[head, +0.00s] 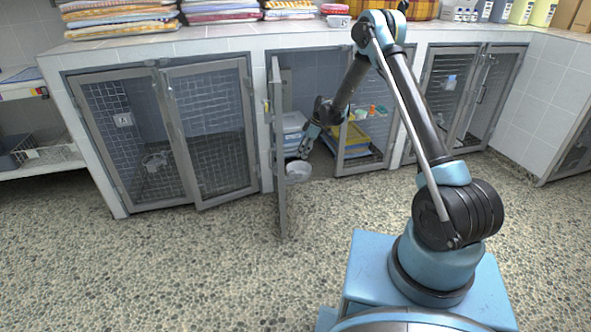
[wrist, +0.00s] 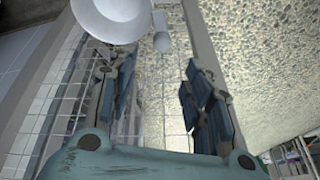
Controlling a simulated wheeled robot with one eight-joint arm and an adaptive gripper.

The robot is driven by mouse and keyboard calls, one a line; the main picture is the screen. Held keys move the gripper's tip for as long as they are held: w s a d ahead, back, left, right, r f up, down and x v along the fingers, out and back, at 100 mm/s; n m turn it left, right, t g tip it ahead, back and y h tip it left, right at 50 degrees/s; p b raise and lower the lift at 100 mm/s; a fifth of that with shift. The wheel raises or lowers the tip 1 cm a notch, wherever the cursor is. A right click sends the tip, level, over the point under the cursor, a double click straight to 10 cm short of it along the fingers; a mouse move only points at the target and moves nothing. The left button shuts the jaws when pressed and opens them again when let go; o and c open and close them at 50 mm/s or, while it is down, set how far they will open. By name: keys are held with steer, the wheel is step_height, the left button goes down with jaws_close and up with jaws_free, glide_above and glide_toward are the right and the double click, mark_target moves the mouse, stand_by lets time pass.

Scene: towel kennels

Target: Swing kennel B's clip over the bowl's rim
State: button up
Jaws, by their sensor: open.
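My gripper (head: 304,153) reaches into the doorway, just above the bowl. In the wrist view my gripper (wrist: 160,88) has its fingers wide apart with nothing between them. I cannot read a kennel letter B.
The opened mesh door (head: 279,150) stands out toward me, close on the left of my gripper. A closed kennel (head: 160,135) stands at left. The pebbled floor in front is clear.

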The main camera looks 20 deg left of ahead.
mark_target(293, 172)
step_height(293, 172, up, 4)
steer(key=d+m, duration=0.2)
steer(key=m, duration=3.1)
steer(key=x, duration=1.7)
steer(key=shift+w+a, duration=0.1)
steer(key=shift+a, duration=0.05)
steer(key=shift+r, duration=0.1)
steer(key=c, duration=1.1)
